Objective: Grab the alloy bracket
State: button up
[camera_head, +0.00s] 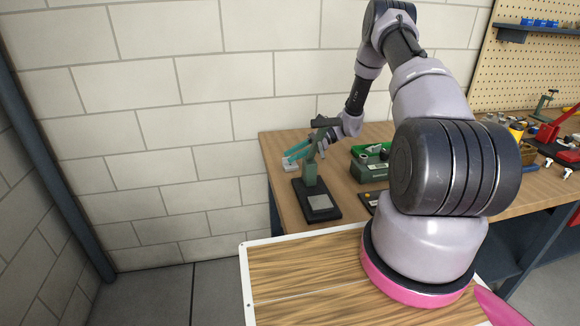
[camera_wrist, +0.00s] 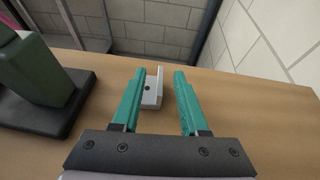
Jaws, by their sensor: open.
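The alloy bracket (camera_wrist: 153,93) is a light grey angled piece with a dark hole, lying on the wooden workbench. In the wrist view it sits just ahead of and partly between the two teal fingers of my gripper (camera_wrist: 162,82), closer to the left finger, which covers part of it. The gripper is open and nothing is clamped in it. In the head view the bracket (camera_head: 291,163) shows near the bench's left edge, beside the teal fingers of my gripper (camera_head: 297,152).
A green press-like tool with a black base (camera_head: 318,203) stands close by; in the wrist view it (camera_wrist: 42,70) is left of the fingers. A green box (camera_head: 370,165) is farther right. The bench's edge and the brick wall (camera_head: 180,90) lie beyond the bracket.

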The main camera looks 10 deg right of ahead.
aim_at(281, 168)
jog(key=x, duration=0.5)
jog(key=shift+f, duration=0.2)
grip_shut()
